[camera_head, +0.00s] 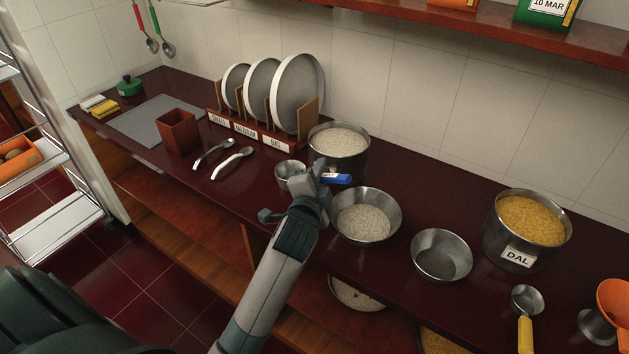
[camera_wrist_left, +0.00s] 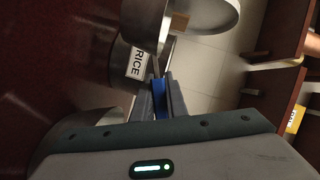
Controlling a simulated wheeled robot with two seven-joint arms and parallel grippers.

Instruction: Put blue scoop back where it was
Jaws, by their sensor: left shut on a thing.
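My left gripper (camera_head: 322,178) is shut on the blue handle of the blue scoop (camera_head: 337,179). The handle also shows between the fingers in the left wrist view (camera_wrist_left: 160,100). A small metal cup just left of the gripper looks like the scoop's bowl. The gripper is above the counter, in front of the pot of rice (camera_head: 338,146) and behind and left of a wide metal bowl of rice (camera_head: 372,237). The pot's RICE label shows in the left wrist view (camera_wrist_left: 137,63). My right gripper is not in view.
An empty metal bowl (camera_head: 441,276), a DAL pot (camera_head: 497,246) and a yellow-handled scoop (camera_head: 525,335) stand to the right. A plate rack (camera_head: 250,130), two spoons (camera_head: 232,163) and a brown square container (camera_head: 179,137) are left. A shelf (camera_head: 500,32) hangs above.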

